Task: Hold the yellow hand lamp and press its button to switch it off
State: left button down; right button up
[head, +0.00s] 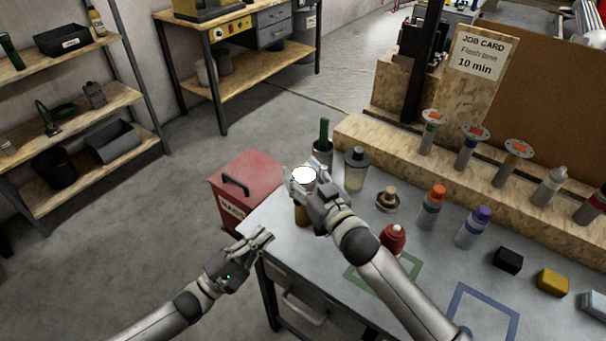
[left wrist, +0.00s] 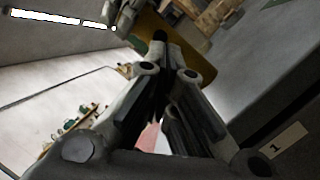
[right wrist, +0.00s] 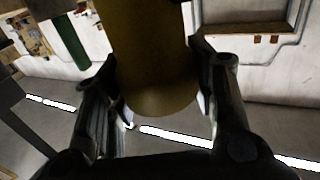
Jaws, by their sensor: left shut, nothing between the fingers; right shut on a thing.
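The yellow hand lamp (head: 301,215) is upright near the workbench's left corner, with its round top (head: 303,175) glowing bright white. My right gripper (head: 312,196) is shut around its body. The right wrist view shows the yellow cylinder (right wrist: 155,70) between the fingers. My left gripper (head: 262,238) is shut and empty, below and left of the lamp and apart from it in the head view. In the left wrist view its closed fingers (left wrist: 160,50) point towards a yellow-brown surface (left wrist: 190,65), probably the lamp. I cannot make out the button.
Open floor lies left of the bench.

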aim_at(297, 202)
jog(key=shift+f, duration=0.1)
pick_arm(q)
notch_tip(297, 202, up, 6)
jog(key=d+n+t+y, duration=0.1)
jog(key=n+t+y, duration=0.6)
jog(key=n+y, duration=0.65)
jog(key=shift+s+f+n+g+y, duration=1.75)
jog(key=shift+g+y, duration=0.7)
jog(key=shift+g, duration=0.45)
jog(key=shift+w+d+f, duration=0.1)
jog(key=shift+w+d, duration=0.75)
jog(key=shift+w, duration=0.45)
jog(key=shift+w+d+r, duration=0.1)
jog(key=shift+w+d, duration=0.7)
jog(key=shift+w, duration=0.45)
jog(key=shift+w+d+f, duration=0.1)
jog(key=shift+w+d, duration=0.75)
jog(key=shift+w, duration=0.45)
